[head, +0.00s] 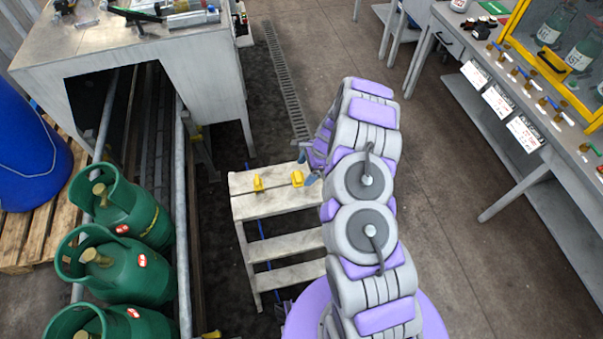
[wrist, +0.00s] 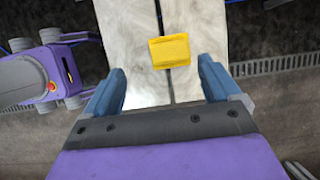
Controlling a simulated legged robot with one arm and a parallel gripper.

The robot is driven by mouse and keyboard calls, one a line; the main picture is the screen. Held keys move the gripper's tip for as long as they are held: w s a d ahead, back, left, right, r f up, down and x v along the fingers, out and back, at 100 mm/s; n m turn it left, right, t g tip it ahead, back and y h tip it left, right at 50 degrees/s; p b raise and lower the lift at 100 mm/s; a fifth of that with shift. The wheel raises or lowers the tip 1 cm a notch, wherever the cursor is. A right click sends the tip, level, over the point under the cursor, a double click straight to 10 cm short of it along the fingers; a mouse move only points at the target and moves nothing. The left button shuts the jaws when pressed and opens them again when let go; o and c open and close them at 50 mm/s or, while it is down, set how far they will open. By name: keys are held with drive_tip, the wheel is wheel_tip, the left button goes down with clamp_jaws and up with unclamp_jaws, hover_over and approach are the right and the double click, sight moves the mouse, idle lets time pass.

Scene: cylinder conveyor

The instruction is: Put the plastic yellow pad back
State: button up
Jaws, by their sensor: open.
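A yellow pad (wrist: 170,51) lies on the pale top step, across the gap between its two boards, in the wrist view. My gripper (wrist: 160,82) is open, with its blue fingers apart and nothing between them. The pad is just beyond the fingertips, between their lines. In the head view, two small yellow pieces, a left one (head: 258,183) and a right one (head: 297,178), sit on the step stool top (head: 245,206). My gripper (head: 306,169) is right by the right piece. I cannot tell their exact height difference.
Green gas cylinders (head: 118,263) stand at the left beside a metal rail (head: 182,230). A grey workbench (head: 205,80) is at the back left. A grey table (head: 530,125) with a yellow-framed case stands at the right. The floor between is mostly clear.

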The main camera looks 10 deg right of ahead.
drive_tip(key=p+v, duration=0.1)
drive_tip(key=v, duration=0.6)
drive_tip(key=s+a+r+n, duration=0.3)
drive_tip(key=s+r, duration=0.1)
drive_tip(key=r, duration=0.4)
drive_tip(key=s+a+r+n+g, duration=0.1)
drive_tip(key=s+a+r+n, duration=0.35)
drive_tip(key=r, duration=0.45)
drive_tip(key=s+a+r+n, duration=0.3)
drive_tip(key=s+r, duration=0.2)
drive_tip(key=r, duration=0.3)
drive_tip(key=s+d+r+n+h, duration=0.1)
drive_tip(key=s+r+n, duration=0.1)
drive_tip(key=s, duration=0.7)
drive_tip(key=s+d+r+n+h, duration=0.2)
drive_tip(key=s+r+n, duration=0.1)
drive_tip(key=s, duration=0.6)
drive_tip(key=s+d+r+n+g+h, duration=0.1)
drive_tip(key=s+r, duration=0.3)
drive_tip(key=s, duration=0.5)
drive_tip(key=shift+d+n+h, duration=0.3)
drive_tip(key=shift+d+n, duration=0.25)
drive_tip(key=shift+n, duration=0.2)
